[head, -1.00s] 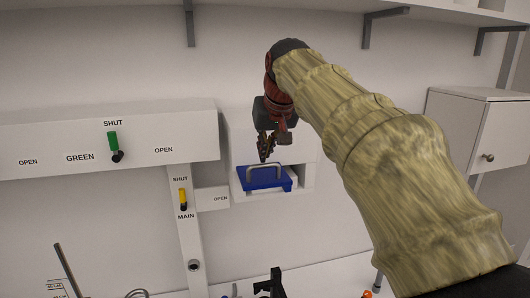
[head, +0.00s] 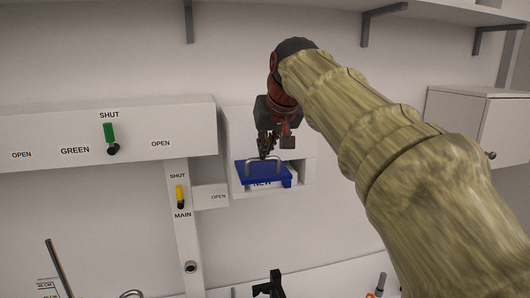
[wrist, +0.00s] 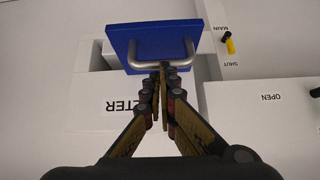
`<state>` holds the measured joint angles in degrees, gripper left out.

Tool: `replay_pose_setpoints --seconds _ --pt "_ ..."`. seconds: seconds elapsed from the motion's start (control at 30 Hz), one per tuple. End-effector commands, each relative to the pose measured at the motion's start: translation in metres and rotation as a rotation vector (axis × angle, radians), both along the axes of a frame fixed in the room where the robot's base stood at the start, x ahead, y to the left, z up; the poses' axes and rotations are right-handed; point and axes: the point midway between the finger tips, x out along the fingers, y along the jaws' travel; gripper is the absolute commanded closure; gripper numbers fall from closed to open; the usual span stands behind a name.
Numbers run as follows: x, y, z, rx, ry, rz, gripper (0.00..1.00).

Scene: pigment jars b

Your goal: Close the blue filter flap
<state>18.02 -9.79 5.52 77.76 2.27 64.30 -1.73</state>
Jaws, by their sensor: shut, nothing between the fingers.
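The blue filter flap (head: 262,174) sticks out from a white wall box and has a silver bar handle (head: 264,160). In the head view it lies tilted out, with a white label partly showing under its front edge. My gripper (head: 264,156) is shut and empty, with its fingertips right at the handle. In the wrist view the flap (wrist: 153,42) is ahead of the fingers, and the fingertips (wrist: 162,70) meet or nearly meet the handle's bar; I cannot tell whether they touch.
Left of the flap are a yellow MAIN lever (head: 179,193) and a green lever (head: 109,133) on white housings. A white cabinet (head: 482,125) stands at the right. A black stand (head: 270,285) is below. The wall under the flap is clear.

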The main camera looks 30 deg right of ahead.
Motion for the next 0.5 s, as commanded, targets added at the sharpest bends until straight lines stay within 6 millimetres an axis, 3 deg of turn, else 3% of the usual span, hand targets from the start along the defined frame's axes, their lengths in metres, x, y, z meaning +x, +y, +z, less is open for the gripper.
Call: replay_pose_setpoints --seconds 0.5 --pt "-0.012 0.003 -0.032 -0.048 -0.165 0.0 1.0"
